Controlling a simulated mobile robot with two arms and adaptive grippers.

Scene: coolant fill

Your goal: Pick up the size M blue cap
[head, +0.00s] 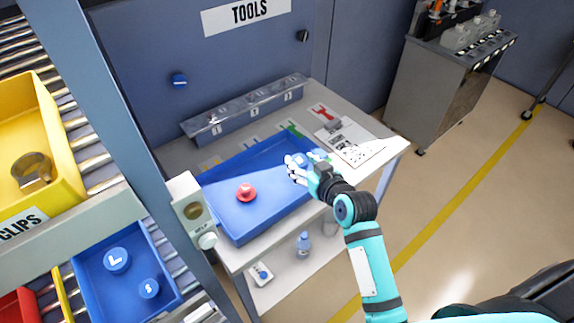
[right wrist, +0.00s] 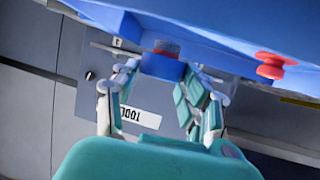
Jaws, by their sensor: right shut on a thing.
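My right gripper (head: 306,166) is over the right part of the blue tray (head: 262,208) on the workbench. It is shut on a blue cap (head: 300,160), which also shows between the fingers in the right wrist view (right wrist: 162,67). No size letter is readable on this cap. A red cap (head: 246,193) sits in the tray to the left, and it shows at the upper right of the right wrist view (right wrist: 271,66). Blue caps marked L (head: 117,260) and S (head: 149,288) lie in a blue bin (head: 90,271) at the lower left. My left gripper is out of view.
A yellow bin (head: 62,140) stands on the roller rack at the left. A grey post and a small box (head: 190,208) stand by the tray's left edge. A bottle (head: 303,243) stands on the lower shelf.

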